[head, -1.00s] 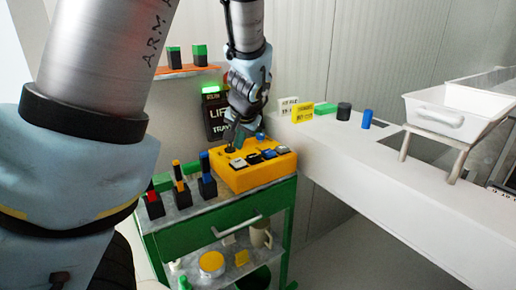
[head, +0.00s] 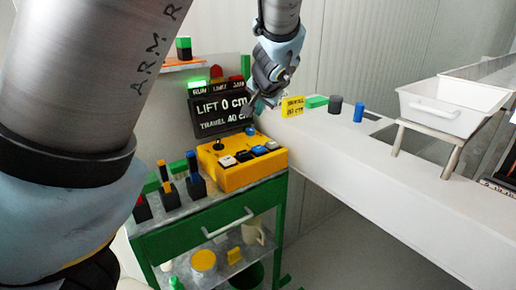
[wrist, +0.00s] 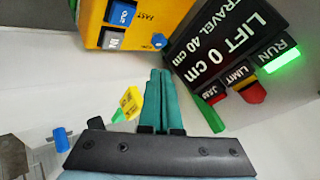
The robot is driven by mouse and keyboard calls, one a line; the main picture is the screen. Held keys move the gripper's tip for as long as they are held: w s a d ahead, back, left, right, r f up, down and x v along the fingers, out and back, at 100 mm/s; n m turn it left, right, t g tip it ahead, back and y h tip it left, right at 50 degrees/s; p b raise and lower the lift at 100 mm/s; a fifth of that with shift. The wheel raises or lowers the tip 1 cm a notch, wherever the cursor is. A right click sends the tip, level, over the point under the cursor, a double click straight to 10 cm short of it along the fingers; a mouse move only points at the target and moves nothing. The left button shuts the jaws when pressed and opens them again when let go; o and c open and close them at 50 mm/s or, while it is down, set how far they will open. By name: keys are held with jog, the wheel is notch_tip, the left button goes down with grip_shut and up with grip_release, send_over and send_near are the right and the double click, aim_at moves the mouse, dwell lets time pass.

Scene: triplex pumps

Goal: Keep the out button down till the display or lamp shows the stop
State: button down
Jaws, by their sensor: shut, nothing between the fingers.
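The yellow control box (head: 238,177) stands on the green cart, with a black joystick and several buttons on top. The display (head: 222,115) reads LIFT 0 cm, TRAVEL 40 cm. Its RUN lamp (wrist: 283,60) glows green; the LIMIT lamp (wrist: 248,92) and JAM lamp (wrist: 210,115) look unlit. My gripper (head: 250,106) is shut and empty, above and behind the box, apart from the buttons.
A yellow sign (head: 292,106), a green block, a dark cylinder and a blue cylinder (head: 359,112) stand on the white bench. A white tray (head: 445,112) is on a stand at right. Several dark blocks with coloured tops stand on the cart, left of the box.

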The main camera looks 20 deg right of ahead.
aim_at(259, 150)
jog(key=shift+f+b, duration=3.6)
jog(key=shift+f, duration=0.85)
jog(key=shift+f+b, duration=0.3)
jog(key=shift+f, duration=0.1)
